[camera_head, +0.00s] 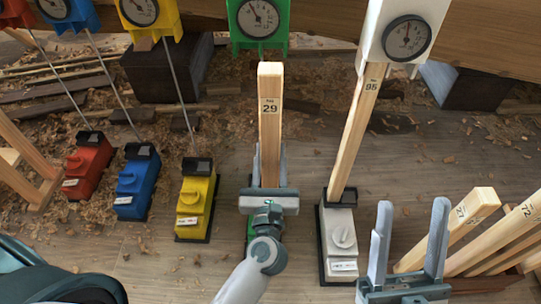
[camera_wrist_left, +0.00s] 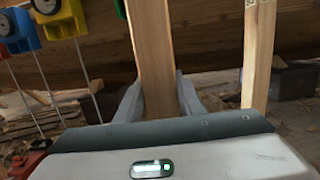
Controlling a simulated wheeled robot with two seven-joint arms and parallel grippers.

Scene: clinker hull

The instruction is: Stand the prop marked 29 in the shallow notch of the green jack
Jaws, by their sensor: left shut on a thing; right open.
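The prop marked 29 (camera_head: 270,130) is a pale wooden bar, standing roughly upright in the head view below the green gauge box (camera_head: 240,38). My left gripper (camera_head: 269,180) is shut on its lower part; the left wrist view shows the prop (camera_wrist_left: 155,60) between the fingers (camera_wrist_left: 158,98). The green jack (camera_head: 250,232) is almost wholly hidden behind my left gripper and wrist. The prop's foot and the notch are hidden, so I cannot tell whether they touch. The prop's top looks just below the green box. My right gripper (camera_head: 410,245) is open and empty at the lower right.
Red (camera_head: 88,165), blue (camera_head: 137,180) and yellow (camera_head: 195,205) jacks stand to the left, with thin rods above. The white jack (camera_head: 338,240) at right bears prop 95 (camera_head: 357,130) under a white gauge box (camera_head: 395,35). Props 27 (camera_head: 465,220) and 72 (camera_head: 510,232) lie tilted by my right gripper.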

